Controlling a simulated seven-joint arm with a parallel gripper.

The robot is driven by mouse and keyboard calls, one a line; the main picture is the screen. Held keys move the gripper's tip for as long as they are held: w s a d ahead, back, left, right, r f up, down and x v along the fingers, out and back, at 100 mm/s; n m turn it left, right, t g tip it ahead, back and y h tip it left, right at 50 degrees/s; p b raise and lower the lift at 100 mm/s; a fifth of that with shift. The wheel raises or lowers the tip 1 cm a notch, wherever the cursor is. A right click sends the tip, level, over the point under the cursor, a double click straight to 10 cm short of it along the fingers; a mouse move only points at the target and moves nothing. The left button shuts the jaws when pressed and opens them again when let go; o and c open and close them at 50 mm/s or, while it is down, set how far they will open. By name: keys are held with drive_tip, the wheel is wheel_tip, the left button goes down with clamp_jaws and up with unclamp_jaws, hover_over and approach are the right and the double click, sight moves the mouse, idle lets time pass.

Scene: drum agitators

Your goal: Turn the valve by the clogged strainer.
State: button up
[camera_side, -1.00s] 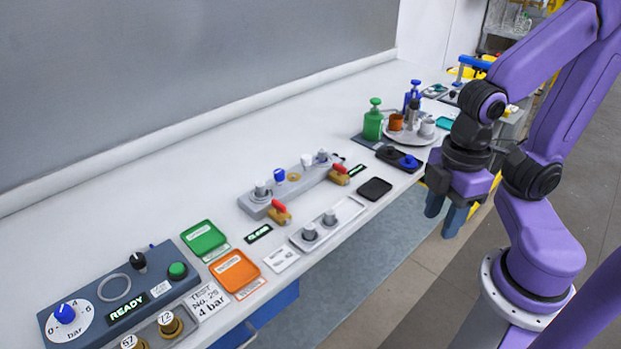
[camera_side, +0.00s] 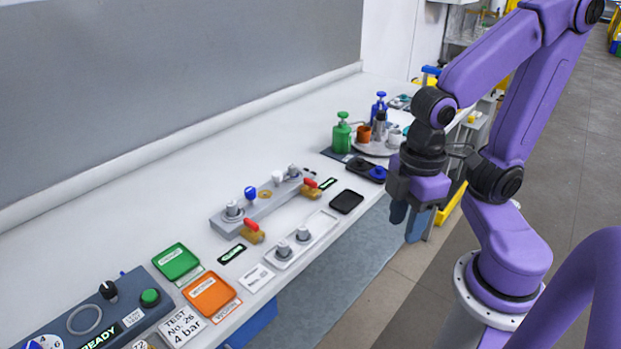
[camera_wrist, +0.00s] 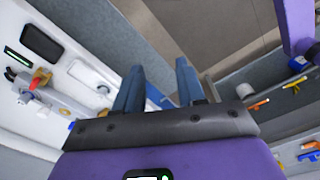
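Two brass valves with red handles sit along the front of a grey manifold bar (camera_side: 270,204) on the bench. The near valve (camera_side: 252,232) has a small dark display with green text (camera_side: 232,254) beside it. The far valve (camera_side: 309,187) has another such display (camera_side: 328,184). The display texts are too small to read surely, so I cannot tell which strainer is clogged. My gripper (camera_side: 408,220) hangs off the bench's front edge, right of both valves, fingers down. In the wrist view its fingers (camera_wrist: 158,85) are apart with nothing between them. One red-handled valve (camera_wrist: 40,78) shows there at left.
Green (camera_side: 342,134) and blue (camera_side: 378,108) bottles stand at the far end. Green and orange trays (camera_side: 209,297) lie near. Bench behind the manifold is clear.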

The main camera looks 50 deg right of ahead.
drive_tip(key=w+a+r+m, duration=0.2)
drive_tip(key=w+m, duration=0.1)
drive_tip(key=w, duration=0.6)
wheel_tip(320, 180, up, 4)
drive_tip(key=m, duration=0.9)
hover_over(311, 180)
wheel_tip(311, 180, down, 17)
drive_tip(key=shift+f, duration=0.2)
clamp_jaws()
